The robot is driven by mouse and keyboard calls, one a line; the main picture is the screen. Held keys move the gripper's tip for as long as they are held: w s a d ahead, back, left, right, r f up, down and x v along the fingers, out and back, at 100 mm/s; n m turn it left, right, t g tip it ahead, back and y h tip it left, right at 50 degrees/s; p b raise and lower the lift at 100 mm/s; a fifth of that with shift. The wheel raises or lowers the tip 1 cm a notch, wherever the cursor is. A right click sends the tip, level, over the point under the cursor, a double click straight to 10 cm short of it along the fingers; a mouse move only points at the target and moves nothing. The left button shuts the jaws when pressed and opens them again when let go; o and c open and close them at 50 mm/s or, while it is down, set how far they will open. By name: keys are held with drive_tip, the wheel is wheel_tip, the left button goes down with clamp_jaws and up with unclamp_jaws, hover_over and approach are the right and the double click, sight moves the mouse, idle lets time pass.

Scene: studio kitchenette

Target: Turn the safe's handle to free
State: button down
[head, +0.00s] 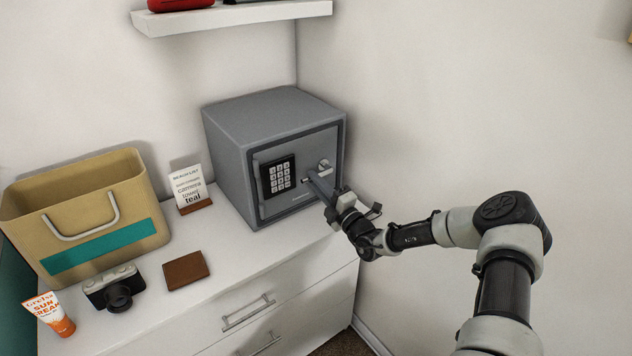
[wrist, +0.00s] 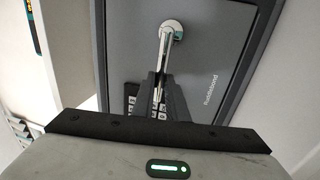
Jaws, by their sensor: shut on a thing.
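The grey safe (head: 275,108) stands on the white drawer unit in the corner, its door (head: 299,205) closed. The door has a dark keypad (head: 278,177) on the left and a silver handle (head: 324,164) with a round hub on the right. In the wrist view, the handle's lever (wrist: 165,45) runs from the hub down between the two dark fingers of my gripper (wrist: 161,82). My gripper (head: 309,176) is shut on the lever's outer end. The fingers hide that end and part of the keypad.
A tan bin (head: 130,196), a small sign (head: 187,185), a camera (head: 112,288), a brown wallet (head: 186,270) and a sunscreen tube (head: 47,314) are left of the safe. A shelf (head: 235,16) hangs above. The right wall (head: 450,110) is close to the safe.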

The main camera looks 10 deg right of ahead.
drive_tip(key=shift+r, duration=0.1)
drive_tip(key=c, duration=1.7)
unclamp_jaws()
drive_tip(key=shift+c, duration=0.2)
drive_tip(key=v, duration=1.7)
drive_tip(key=shift+s+f, duration=0.15)
drive_tip(key=shift+f, duration=0.05)
drive_tip(key=shift+d, duration=0.15)
